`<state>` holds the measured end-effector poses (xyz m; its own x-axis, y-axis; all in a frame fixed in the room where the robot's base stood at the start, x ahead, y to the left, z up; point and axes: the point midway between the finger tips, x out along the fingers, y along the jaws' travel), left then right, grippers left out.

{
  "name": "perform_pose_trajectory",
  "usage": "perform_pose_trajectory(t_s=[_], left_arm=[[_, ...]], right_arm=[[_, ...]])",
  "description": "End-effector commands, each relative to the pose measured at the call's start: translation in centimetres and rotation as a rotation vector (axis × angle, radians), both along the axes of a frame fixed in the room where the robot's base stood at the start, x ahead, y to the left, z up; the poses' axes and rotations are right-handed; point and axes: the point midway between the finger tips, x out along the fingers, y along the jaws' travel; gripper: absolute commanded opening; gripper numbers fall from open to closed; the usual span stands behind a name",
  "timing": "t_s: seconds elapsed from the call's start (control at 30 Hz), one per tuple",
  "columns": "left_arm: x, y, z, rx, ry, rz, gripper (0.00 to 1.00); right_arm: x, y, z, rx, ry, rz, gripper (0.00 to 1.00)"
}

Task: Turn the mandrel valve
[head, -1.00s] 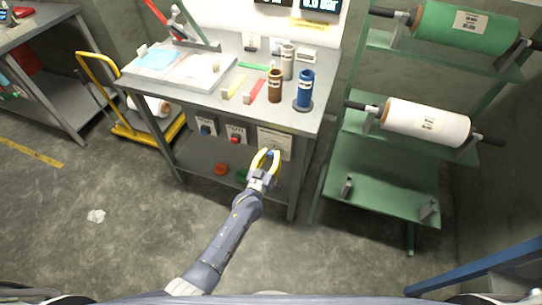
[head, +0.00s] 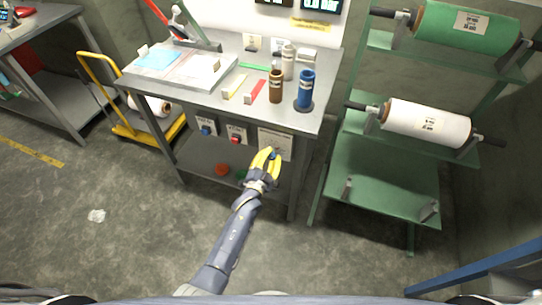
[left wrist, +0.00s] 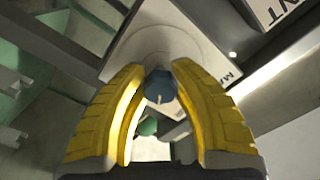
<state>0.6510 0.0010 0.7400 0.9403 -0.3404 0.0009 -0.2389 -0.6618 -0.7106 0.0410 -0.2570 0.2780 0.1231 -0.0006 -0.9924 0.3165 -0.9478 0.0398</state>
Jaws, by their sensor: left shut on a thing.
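The mandrel valve is a small round blue knob (left wrist: 161,86) on a pale plate (left wrist: 165,45) in the left wrist view; part of a label starting "MA" shows on the plate. In the head view the knob is mostly hidden by my fingers, in front of the panel (head: 276,142) under the bench top. My left gripper (head: 268,153) has yellow fingers that also show in the left wrist view (left wrist: 158,76). Its fingertips are on either side of the knob and shut on it. My right gripper is not in view.
The grey bench (head: 225,98) carries a blue roll (head: 305,88), a brown roll (head: 276,86) and flat film sheets. A red button (head: 235,140) and a blue knob (head: 205,131) sit left of my gripper. A green rack (head: 385,195) stands to the right.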

Motion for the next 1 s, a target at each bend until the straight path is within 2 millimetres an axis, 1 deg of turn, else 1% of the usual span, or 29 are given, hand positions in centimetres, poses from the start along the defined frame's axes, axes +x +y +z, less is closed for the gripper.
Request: perform_pose_trajectory(t_s=[0.2,0.5,0.73,1.0], left_arm=[[-0.02,0.12,-0.13,0.187,-0.063,0.002,0.00],[0.01,0.21,-0.07,0.393,-0.137,0.001,0.00],[0.03,0.24,-0.01,0.489,-0.172,0.001,0.00],[0.06,0.30,0.02,0.536,-0.190,0.002,0.00]], right_arm=[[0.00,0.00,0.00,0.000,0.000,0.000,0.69],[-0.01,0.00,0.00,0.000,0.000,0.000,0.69],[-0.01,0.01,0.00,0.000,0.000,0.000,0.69],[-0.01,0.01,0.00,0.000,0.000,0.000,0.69]])
